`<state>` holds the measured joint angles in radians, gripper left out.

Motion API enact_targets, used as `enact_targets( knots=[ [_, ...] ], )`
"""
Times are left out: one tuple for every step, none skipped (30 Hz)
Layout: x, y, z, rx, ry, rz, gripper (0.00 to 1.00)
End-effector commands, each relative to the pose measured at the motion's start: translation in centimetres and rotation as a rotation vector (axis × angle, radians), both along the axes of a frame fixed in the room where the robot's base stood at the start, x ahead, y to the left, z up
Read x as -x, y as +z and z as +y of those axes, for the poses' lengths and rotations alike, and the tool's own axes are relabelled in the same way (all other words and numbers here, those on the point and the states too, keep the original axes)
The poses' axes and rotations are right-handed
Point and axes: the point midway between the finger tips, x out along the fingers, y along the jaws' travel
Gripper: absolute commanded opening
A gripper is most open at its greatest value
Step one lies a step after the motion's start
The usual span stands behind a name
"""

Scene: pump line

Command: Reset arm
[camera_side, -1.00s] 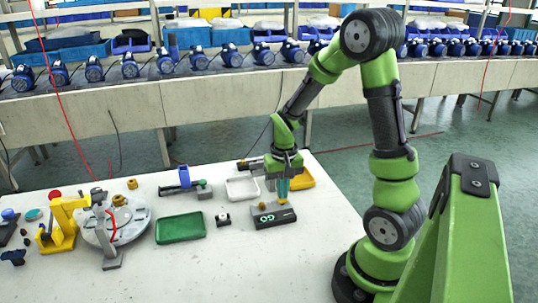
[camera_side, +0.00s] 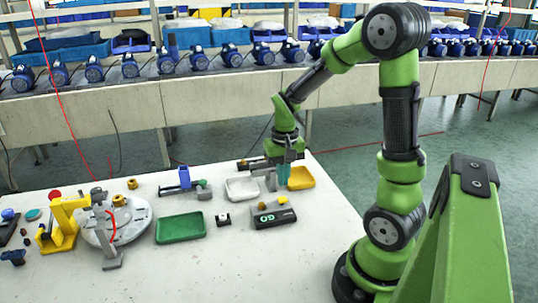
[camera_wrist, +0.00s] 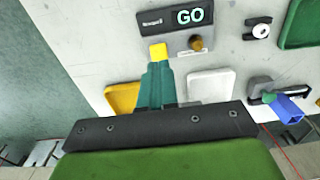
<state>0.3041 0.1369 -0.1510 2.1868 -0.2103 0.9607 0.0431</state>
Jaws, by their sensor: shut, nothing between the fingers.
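My gripper (camera_side: 284,182) is shut and empty, pointing down above the table near its far right part. Its teal fingers also show in the wrist view (camera_wrist: 158,68), close together. In the side view it hangs behind the grey control box (camera_side: 273,218), between the white tray and the yellow tray, apart from the box. The box has a bright "GO" panel, a brass knob (camera_wrist: 196,43) and a yellow piece (camera_wrist: 158,52). In the wrist view the yellow piece appears just beyond my fingertips.
A white tray (camera_side: 230,190) and a yellow tray (camera_side: 305,179) lie beside my gripper. A green tray (camera_side: 181,228), a blue-and-grey fixture (camera_side: 184,180) and a round grey turntable (camera_side: 135,217) stand to the left. The front right of the table is clear.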

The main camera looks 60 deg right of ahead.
Motion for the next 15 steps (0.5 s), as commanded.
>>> enact_targets(
  knots=[
    [0.2,0.4,0.8,-0.009,0.008,-0.020,0.00],
    [0.2,0.9,1.3,-0.011,0.017,-0.038,0.00],
    [0.2,1.7,2.2,-0.014,0.032,-0.067,0.00],
    [0.2,2.4,3.0,-0.016,0.048,-0.095,0.00],
    [0.2,3.1,3.9,-0.018,0.065,-0.125,0.00],
    [0.3,4.3,5.2,-0.021,0.092,-0.169,0.00],
    [0.4,5.2,6.2,-0.022,0.115,-0.205,0.00],
    [0.6,6.0,7.2,-0.024,0.135,-0.240,0.00],
    [0.9,7.1,8.4,-0.026,0.166,-0.286,0.00],
    [1.1,7.9,9.4,-0.027,0.188,-0.323,0.00],
    [1.5,8.6,10.3,-0.028,0.211,-0.356,0.00],
    [1.9,9.6,11.4,-0.030,0.239,-0.401,0.00],
    [2.2,10.2,12.1,-0.030,0.260,-0.434,0.00],
    [2.6,10.8,12.9,-0.030,0.281,-0.464,0.00],
    [3.1,11.5,13.7,-0.031,0.306,-0.502,0.00]
  ],
)
